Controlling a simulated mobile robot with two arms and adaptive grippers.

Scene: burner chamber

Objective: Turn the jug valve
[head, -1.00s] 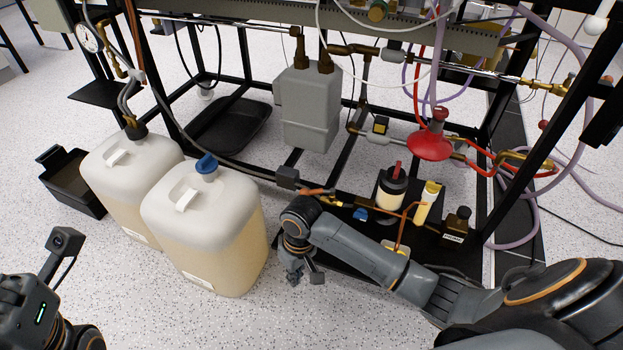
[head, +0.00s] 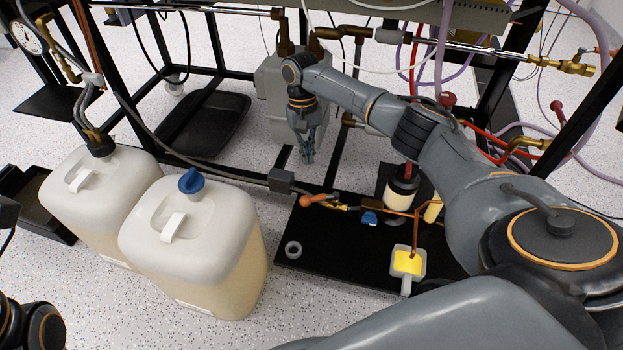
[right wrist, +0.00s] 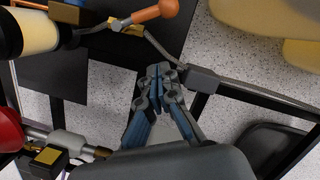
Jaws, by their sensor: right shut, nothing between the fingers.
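A small brass valve with an orange handle (head: 318,200) sits on the line above the black tray, and its handle points left. It also shows at the top of the right wrist view (right wrist: 155,12). A copper tube runs from its brass fitting (head: 371,205) to a small jug (head: 407,264) holding yellow liquid. My right gripper (head: 307,158) is shut and empty, pointing down above and behind the valve, apart from it. Its closed fingers show in the right wrist view (right wrist: 158,78). Only part of my left arm shows at the lower left; its gripper is out of view.
Two large white canisters (head: 190,235) (head: 98,195) stand at left, the nearer with a blue cap. A grey box (head: 280,95) is behind my right gripper. A black-capped bottle (head: 402,185) stands near my forearm. A grey ring (head: 293,249) lies on the tray (head: 335,255).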

